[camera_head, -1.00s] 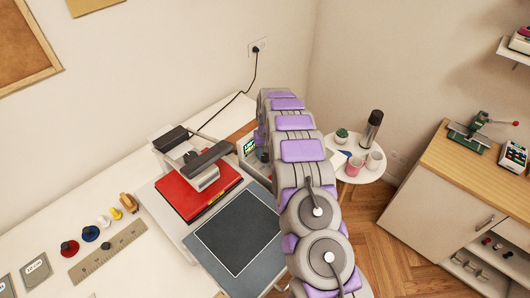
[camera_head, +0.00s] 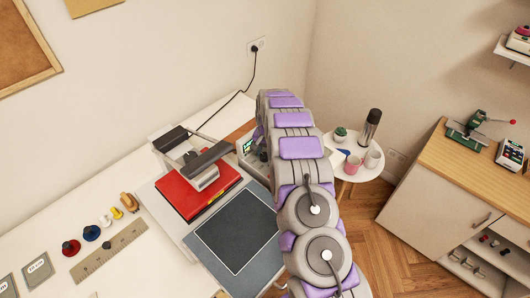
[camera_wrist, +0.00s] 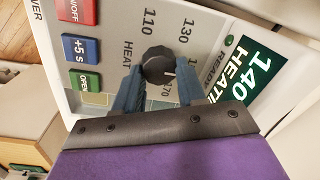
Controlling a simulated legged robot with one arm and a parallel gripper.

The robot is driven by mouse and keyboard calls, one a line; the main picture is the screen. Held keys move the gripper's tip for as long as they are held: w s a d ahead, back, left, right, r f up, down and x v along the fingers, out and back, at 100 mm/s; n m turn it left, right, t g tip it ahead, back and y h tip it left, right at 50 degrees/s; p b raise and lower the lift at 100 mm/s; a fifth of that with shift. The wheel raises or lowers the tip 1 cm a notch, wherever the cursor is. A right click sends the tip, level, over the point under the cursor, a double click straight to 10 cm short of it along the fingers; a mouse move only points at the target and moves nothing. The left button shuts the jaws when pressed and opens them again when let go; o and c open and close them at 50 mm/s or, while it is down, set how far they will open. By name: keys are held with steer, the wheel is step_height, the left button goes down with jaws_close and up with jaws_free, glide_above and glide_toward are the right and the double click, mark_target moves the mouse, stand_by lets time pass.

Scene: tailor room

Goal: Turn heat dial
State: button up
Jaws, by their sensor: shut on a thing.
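The heat dial (camera_wrist: 158,64) is a dark round knob with a pale pointer mark on the control panel (camera_wrist: 112,30) in the wrist view. My gripper (camera_wrist: 158,82) has its blue fingers on either side of the dial and is shut on it. Temperature marks such as 110 and 130 are printed around the dial. A green display (camera_wrist: 254,68) shows 140 and part of the word HEATING. In the head view the heat press (camera_head: 188,160), with a red upper plate, stands on the white table, and my arm hides most of the panel and the dial.
Red, blue and green buttons (camera_wrist: 80,48) line the panel close to the fingers. A ruler (camera_head: 108,252) and several small colored items lie left of the press. A round side table (camera_head: 372,173) with cups and a flask stands behind my arm.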

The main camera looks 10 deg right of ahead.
mark_target(267, 155)
steer(key=shift+w+r, duration=0.15)
steer(key=shift+w, duration=0.05)
steer(key=o, duration=1.1)
steer(key=shift+s+a, duration=0.1)
steer(key=shift+c, duration=0.2)
step_height(267, 155, up, 17)
steer(key=shift+s+d, duration=0.2)
steer(key=shift+d, duration=0.25)
